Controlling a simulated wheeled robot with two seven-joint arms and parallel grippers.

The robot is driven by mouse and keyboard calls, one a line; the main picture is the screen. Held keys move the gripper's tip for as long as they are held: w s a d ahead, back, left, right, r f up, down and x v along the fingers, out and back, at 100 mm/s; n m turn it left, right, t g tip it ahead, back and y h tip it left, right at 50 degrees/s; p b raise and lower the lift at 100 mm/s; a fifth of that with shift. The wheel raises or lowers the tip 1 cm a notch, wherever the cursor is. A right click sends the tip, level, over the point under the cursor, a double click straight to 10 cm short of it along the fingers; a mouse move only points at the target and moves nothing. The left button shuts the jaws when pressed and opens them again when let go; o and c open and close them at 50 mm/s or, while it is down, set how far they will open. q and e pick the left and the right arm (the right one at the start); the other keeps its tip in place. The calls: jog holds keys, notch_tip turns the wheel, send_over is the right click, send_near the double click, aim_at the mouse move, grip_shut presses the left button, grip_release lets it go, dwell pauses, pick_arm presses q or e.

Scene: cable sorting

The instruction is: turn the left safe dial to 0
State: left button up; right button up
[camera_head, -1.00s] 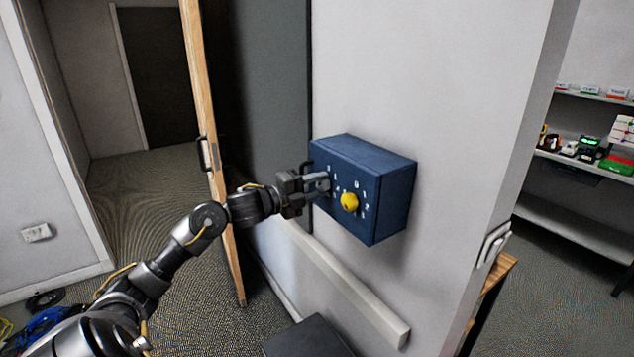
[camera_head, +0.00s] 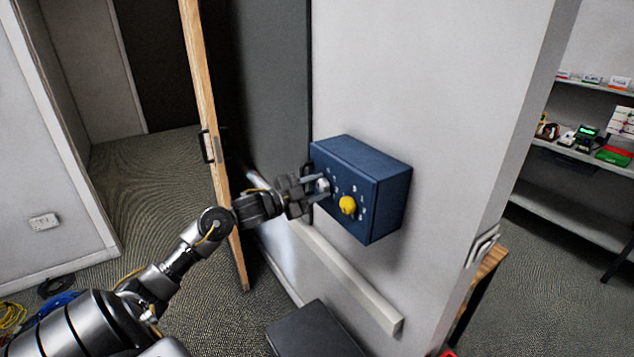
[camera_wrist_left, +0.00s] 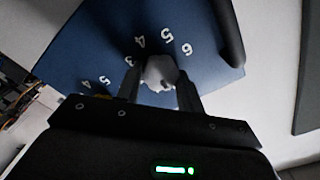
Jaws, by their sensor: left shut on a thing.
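A blue safe box (camera_head: 372,180) is fixed to the light wall, with a yellow dial (camera_head: 347,205) on the right of its front. The left dial is a grey knob (camera_head: 322,186); it also shows in the left wrist view (camera_wrist_left: 160,72). My left gripper (camera_head: 320,188) is shut on the grey knob, one finger on each side of it. In the left wrist view, white digits such as 4, 5 and 6 stand on the blue face around the knob; I see no 0 there. The knob's pointer is not clear. My right gripper is not in view.
A wooden-edged door (camera_head: 208,140) stands open left of the box. A pale rail (camera_head: 345,275) runs along the wall below the box. A dark box (camera_head: 315,332) stands on the floor beneath. Shelves (camera_head: 575,155) with small items are at the right.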

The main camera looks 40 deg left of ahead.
pick_arm(q)
jog(key=shift+n, duration=0.4)
jog(key=o, duration=1)
jog(key=shift+f, duration=0.1)
jog(key=shift+s+a+f, duration=0.1)
jog(key=shift+s, duration=0.25)
jog(key=shift+b+v, duration=1.85)
jog(key=shift+v, duration=3.2)
jog(key=shift+a, duration=0.1)
